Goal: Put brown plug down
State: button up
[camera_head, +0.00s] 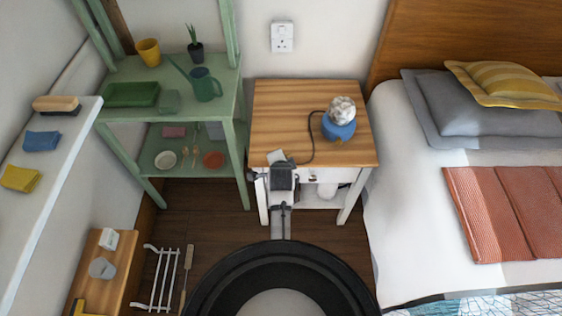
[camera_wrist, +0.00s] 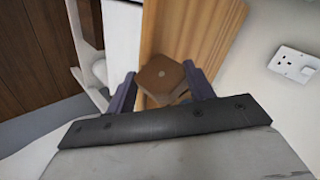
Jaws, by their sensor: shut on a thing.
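A brown plug (camera_wrist: 165,76), a small block with a pale dot on its face, sits between the two dark fingers of my gripper (camera_wrist: 161,88) in the wrist view. The fingers are shut on its sides. Behind it is the wooden top of the bedside table (camera_head: 285,105), also seen in the wrist view (camera_wrist: 200,25). In the head view my gripper (camera_head: 279,163) is at the table's front left edge, and my arm hides the plug. Whether the plug touches the tabletop I cannot tell.
A blue lamp (camera_head: 339,129) with a dark cable (camera_head: 311,143) stands on the table's right half. The tabletop's left and back are clear. A wall socket (camera_head: 282,37) is above. A green shelf (camera_head: 230,85) stands left, the bed (camera_head: 400,190) right.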

jog(key=shift+f, duration=0.2)
jog(key=o, duration=1)
jog(key=shift+r, duration=0.1)
jog(key=shift+r, duration=0.15)
jog(key=v, duration=1.2)
jog(key=shift+b, duration=0.4)
